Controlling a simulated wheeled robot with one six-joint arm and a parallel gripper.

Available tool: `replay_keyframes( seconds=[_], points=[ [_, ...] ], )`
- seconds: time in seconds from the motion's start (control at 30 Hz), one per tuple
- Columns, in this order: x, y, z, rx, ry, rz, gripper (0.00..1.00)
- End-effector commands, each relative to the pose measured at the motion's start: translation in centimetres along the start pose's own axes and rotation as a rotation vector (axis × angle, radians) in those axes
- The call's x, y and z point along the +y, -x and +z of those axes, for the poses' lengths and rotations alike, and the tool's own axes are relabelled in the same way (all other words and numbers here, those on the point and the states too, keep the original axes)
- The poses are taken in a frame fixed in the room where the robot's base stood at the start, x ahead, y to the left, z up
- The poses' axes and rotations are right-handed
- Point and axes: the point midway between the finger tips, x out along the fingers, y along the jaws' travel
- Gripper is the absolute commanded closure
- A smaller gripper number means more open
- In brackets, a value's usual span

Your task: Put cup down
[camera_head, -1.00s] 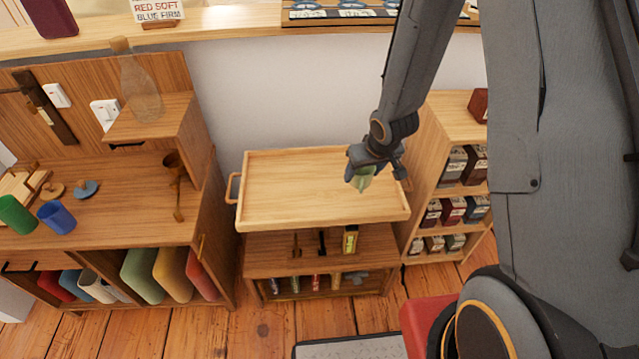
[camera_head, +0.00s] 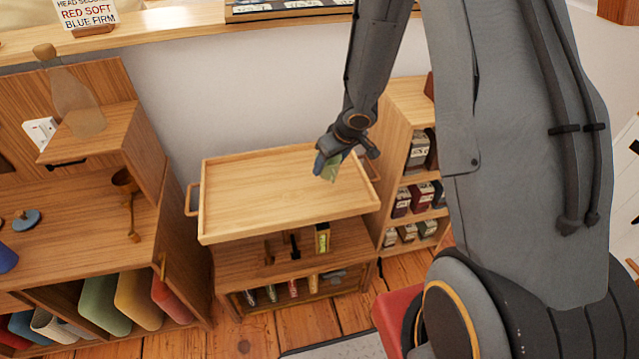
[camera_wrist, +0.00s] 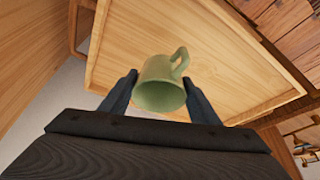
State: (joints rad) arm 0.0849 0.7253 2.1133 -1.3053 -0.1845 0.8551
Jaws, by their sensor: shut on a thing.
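A pale green cup (camera_wrist: 160,86) with a loop handle is held between the two fingers of my gripper (camera_wrist: 160,92) in the wrist view. My gripper is shut on it. In the head view my gripper (camera_head: 330,164) and the cup (camera_head: 330,172) are over the right part of an empty wooden tray top (camera_head: 270,195) on a trolley. The cup appears tilted in the wrist view. I cannot tell whether it touches the tray top.
The tray top has a raised rim and side handles. A shelf of small boxes (camera_head: 405,200) stands close on the right. A wooden counter (camera_head: 80,200) with a glass bottle (camera_head: 75,100) stands on the left. Lower trolley shelves hold small items (camera_head: 322,238).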

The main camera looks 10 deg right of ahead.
Motion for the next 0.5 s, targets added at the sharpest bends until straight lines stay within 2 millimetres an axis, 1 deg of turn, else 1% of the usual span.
replay_keyframes(
  seconds=[0.03,0.1,0.37,0.5],
  points=[
    [0.0,-1.1,0.4,0.000,-0.001,0.000,0.72],
    [0.0,-1.8,0.7,0.000,-0.001,0.000,0.72],
    [0.0,-3.1,1.2,0.000,-0.001,0.000,0.72],
    [0.0,-4.8,1.9,-0.001,-0.002,0.000,0.72]
  ],
)
